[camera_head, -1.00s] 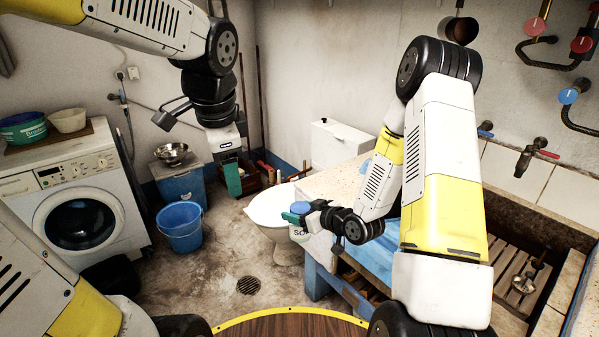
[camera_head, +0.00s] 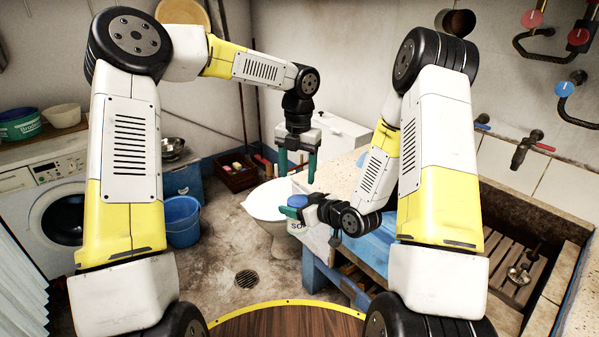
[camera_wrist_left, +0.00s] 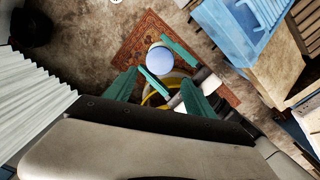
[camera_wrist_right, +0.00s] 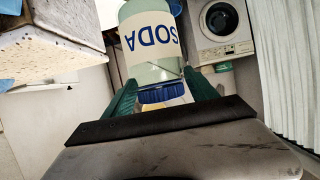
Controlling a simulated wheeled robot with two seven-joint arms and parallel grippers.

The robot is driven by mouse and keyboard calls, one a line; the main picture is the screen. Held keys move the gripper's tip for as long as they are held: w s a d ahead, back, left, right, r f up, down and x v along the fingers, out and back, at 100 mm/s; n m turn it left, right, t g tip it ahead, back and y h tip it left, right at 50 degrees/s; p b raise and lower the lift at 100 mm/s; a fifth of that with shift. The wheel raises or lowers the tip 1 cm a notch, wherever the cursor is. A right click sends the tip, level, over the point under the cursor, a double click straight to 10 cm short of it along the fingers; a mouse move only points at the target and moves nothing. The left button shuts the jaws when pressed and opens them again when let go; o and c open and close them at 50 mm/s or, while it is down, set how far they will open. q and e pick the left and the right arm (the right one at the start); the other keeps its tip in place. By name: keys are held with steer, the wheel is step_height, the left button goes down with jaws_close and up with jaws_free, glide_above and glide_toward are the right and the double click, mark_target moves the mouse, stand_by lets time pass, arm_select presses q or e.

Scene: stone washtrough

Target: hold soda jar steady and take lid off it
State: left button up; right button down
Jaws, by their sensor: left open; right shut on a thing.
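The soda jar (camera_wrist_right: 150,45) is pale and glassy with a white "SODA" label; it appears upside down in the right wrist view. Its blue lid (camera_wrist_right: 163,93) is on it. In the head view, part of the jar's label (camera_head: 297,226) and the blue lid (camera_head: 297,201) show. My right gripper (camera_head: 293,208) is shut on the jar, a finger on each side, holding it beside the worktop. My left gripper (camera_head: 298,172) is open and empty, pointing down above the jar. In the left wrist view, the round lid (camera_wrist_left: 159,60) lies beyond and between its open fingers.
The worktop (camera_head: 335,180) with blue parts below is right of the jar. A white toilet (camera_head: 270,202) stands behind it. A washing machine (camera_head: 40,205) and blue bucket (camera_head: 182,222) are at left. A stone trough (camera_head: 520,235) is at right.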

mark_target(300, 200)
arm_select(q)
steer(key=shift+w+d+f+m, duration=0.3)
steer(key=shift+f+m, duration=0.2)
steer(key=shift+f, duration=0.05)
step_height(300, 200, down, 8)
steer(key=shift+r, duration=0.15)
steer(key=c, duration=1)
steer(key=o, duration=1.3)
steer(key=shift+d, duration=0.1)
steer(key=shift+c, duration=0.2)
